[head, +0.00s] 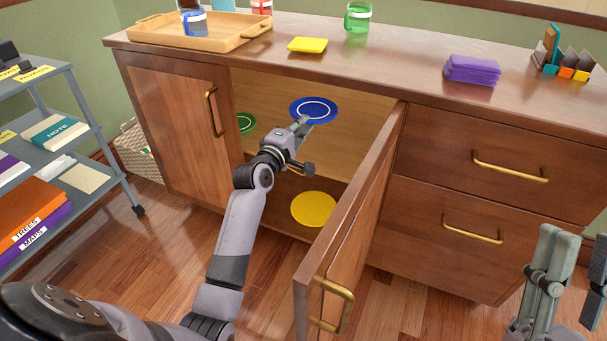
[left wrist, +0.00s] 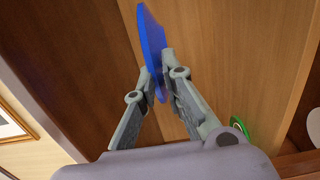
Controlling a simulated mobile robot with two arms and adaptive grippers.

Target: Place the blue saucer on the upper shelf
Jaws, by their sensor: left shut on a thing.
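The blue saucer (head: 318,105), with a white ring, is inside the open cabinet at the level of the upper shelf (head: 345,145). My left gripper (head: 304,124) is shut on its near edge. In the left wrist view the saucer (left wrist: 152,40) shows nearly edge-on between the two fingers (left wrist: 160,80). I cannot tell whether it touches the shelf. A green saucer (head: 246,123) lies to its left on the upper shelf, partly hidden by the cabinet front. My right gripper (head: 576,240) is at the lower right, its fingers apart and empty, outside the cabinet.
A yellow saucer (head: 315,209) lies on the lower level. The open cabinet door (head: 350,230) stands to the right of my left arm. The closed left door (head: 180,125) bounds the opening. The countertop above holds a wooden tray (head: 200,37), yellow cloth (head: 307,45) and purple cloths (head: 472,70).

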